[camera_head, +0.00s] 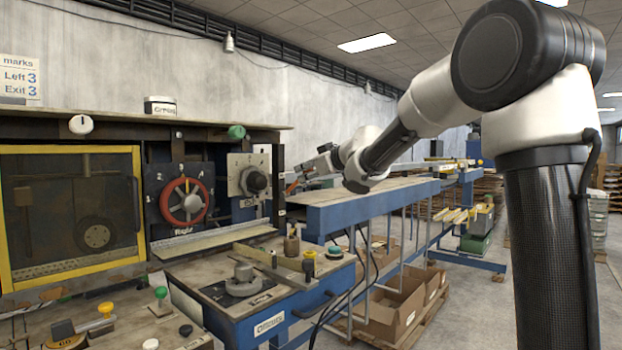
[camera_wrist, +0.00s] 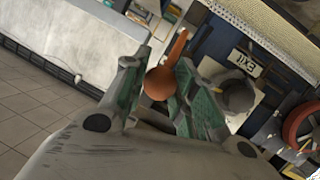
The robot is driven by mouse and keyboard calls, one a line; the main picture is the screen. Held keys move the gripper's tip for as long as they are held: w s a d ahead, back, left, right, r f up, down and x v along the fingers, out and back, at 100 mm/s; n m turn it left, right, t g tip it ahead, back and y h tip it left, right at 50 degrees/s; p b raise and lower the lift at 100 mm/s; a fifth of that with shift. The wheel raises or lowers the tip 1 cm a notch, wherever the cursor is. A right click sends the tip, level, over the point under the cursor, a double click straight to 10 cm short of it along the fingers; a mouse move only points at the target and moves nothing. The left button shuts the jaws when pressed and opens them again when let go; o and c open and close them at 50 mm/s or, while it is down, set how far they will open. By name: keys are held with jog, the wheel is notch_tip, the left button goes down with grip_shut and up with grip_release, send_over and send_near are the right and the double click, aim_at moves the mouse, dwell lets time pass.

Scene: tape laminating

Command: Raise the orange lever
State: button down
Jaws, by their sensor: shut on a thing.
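The orange lever shows in the wrist view as a round orange knob (camera_wrist: 158,84) on a tapering orange shaft. My gripper (camera_wrist: 160,86) has its two green-padded fingers on either side of the knob and is shut on it. In the head view my gripper (camera_head: 318,162) is at the end of my arm, beside the grey panel with the black knob. In the head view a small orange piece of the lever (camera_head: 292,186) shows just left of my gripper; the rest is hidden.
A grey panel with a black knob (camera_head: 256,181) and a red handwheel (camera_head: 184,201) are left of my gripper. A blue-edged conveyor table (camera_head: 372,203) runs below my arm. An "EXIT" label (camera_wrist: 245,65) shows in the wrist view. Cardboard boxes (camera_head: 388,316) lie underneath.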

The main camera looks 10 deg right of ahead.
jog(key=shift+a+r, duration=0.15)
jog(key=shift+r, duration=0.35)
jog(key=c, duration=1.1)
grip_release()
jog(key=shift+w+f, duration=0.15)
jog(key=shift+s, duration=0.25)
jog(key=v, duration=1.1)
jog(key=shift+s+d, duration=0.2)
